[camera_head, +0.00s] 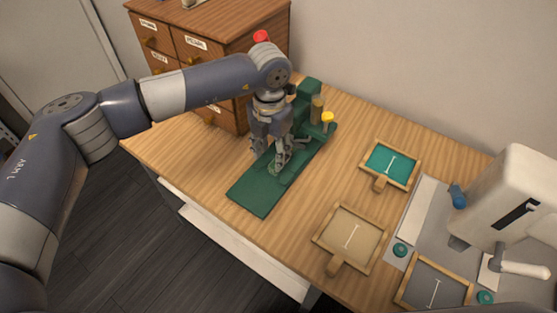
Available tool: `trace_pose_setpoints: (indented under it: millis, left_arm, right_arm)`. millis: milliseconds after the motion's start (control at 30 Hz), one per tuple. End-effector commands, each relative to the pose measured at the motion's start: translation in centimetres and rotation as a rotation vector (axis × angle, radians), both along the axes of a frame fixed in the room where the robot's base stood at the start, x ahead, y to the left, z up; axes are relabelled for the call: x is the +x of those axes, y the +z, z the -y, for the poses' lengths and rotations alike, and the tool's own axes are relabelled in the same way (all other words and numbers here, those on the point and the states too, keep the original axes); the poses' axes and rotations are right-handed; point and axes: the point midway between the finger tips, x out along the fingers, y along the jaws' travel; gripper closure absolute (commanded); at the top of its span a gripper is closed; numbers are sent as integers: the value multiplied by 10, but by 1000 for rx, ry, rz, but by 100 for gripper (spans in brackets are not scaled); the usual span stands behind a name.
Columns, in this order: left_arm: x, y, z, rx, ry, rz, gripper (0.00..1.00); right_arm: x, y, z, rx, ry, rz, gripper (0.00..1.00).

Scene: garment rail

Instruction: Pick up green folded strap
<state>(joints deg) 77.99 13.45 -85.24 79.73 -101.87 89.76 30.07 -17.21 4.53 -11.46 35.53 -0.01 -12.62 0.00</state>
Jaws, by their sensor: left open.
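My left gripper (270,157) comes down from above over the green board (257,198) on the wooden table. Its fingers are apart and point down. A small lighter green piece (273,169), which may be the folded green strap, shows low by the fingertips. The fingers partly cover it, and I cannot tell whether they touch it. My right gripper is not in view.
A green block, a brown cylinder (317,108) and a yellow-topped post (327,119) stand at the board's back end. A wooden drawer cabinet (215,25) is behind. Framed trays (370,237) and a white machine (515,200) stand at right.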

Motion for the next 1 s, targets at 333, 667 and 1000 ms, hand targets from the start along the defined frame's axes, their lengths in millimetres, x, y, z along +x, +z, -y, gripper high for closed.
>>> trace_pose_setpoints:
  millis: [333,667,1000]
  left_arm:
    - [4,-43,4,0,1,-2,57]
    - [4,-44,3,1,1,-1,79]
    - [4,-44,3,1,1,-1,100]
  right_arm:
    - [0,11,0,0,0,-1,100]
    - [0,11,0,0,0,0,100]
    - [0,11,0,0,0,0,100]
